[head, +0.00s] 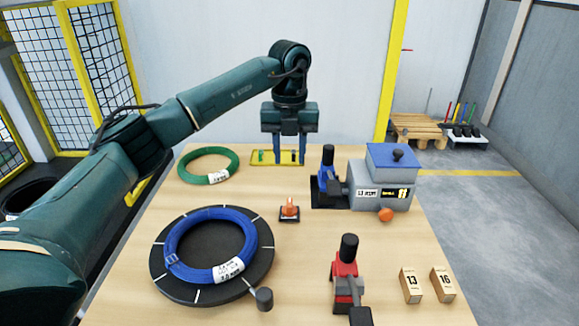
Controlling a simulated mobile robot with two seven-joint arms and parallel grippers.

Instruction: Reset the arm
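My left arm reaches in from the left. Whether the fingertips touch the tray or the table is unclear. My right gripper is not in view.
A blue coil (172,238) lies on a dark turntable (165,279); a green coil (190,172) is behind. The yellow tray (256,163), an orange-topped device (289,211), a grey machine (378,195), a red tool (346,272) and two numbered blocks (411,285) also stand on the table.

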